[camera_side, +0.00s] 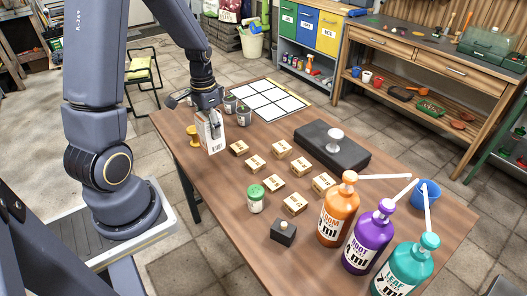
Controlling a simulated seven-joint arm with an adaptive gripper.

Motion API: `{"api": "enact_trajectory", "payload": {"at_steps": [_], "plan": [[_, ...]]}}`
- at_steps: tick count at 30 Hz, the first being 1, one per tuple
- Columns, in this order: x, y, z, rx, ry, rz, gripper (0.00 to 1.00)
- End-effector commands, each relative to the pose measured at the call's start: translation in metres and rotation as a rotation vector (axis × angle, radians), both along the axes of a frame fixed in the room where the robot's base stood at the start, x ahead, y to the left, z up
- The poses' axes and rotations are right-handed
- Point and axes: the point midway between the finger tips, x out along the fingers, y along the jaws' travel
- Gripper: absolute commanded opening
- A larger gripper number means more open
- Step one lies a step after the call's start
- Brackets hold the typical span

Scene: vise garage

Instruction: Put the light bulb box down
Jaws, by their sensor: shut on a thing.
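The light bulb box (212,138) is a white upright carton with printed marks, at the left part of the wooden table. My gripper (208,112) points down over it and is shut on its upper part. The box stands nearly upright in the grip. Its lower edge is at or just above the table top; I cannot tell whether it touches. The fingers hide part of the box's top.
A yellow spool-shaped thing (193,136) stands just left of the box. Grey cups (243,115) and a white-squared grid (270,100) lie behind. Several small cardboard boxes (239,148) are to the right. Pump bottles (338,210) stand at the front right.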

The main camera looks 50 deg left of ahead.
Motion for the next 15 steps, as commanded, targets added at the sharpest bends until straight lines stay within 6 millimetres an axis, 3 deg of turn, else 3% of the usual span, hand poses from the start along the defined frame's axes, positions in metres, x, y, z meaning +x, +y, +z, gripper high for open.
{"api": "enact_trajectory", "payload": {"at_steps": [5, 9, 15], "plan": [[0.038, 0.009, 0.024, 0.003, -0.003, 0.019, 0.29], [0.079, 0.007, 0.036, 0.007, -0.009, -0.001, 0.29], [0.115, -0.003, 0.033, 0.010, -0.015, -0.053, 0.29]]}}
